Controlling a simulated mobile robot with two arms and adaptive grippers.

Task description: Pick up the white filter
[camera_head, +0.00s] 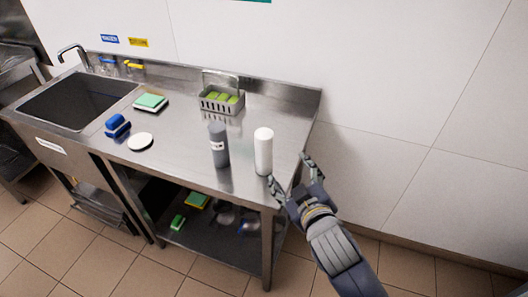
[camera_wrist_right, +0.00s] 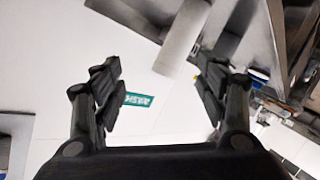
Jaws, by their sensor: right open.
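The white filter (camera_head: 264,153), a white upright cylinder, stands near the right end of the steel counter. In the wrist view a pale cylinder that looks like the filter (camera_wrist_right: 183,38) shows beyond the fingertips, towards the right finger, tilted in the picture. My right gripper (camera_head: 289,170) is open and empty, just to the right of the filter and apart from it, at the counter's right end. Its two dark fingers (camera_wrist_right: 160,85) are spread wide in the wrist view. My left gripper is not in view.
A dark grey cylinder (camera_head: 219,146) stands close to the left of the filter. A wire basket with green sponges (camera_head: 221,99) is behind. A white disc (camera_head: 140,141), a blue brush (camera_head: 117,125) and a green sponge (camera_head: 150,102) lie further left, near the sink (camera_head: 77,98).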

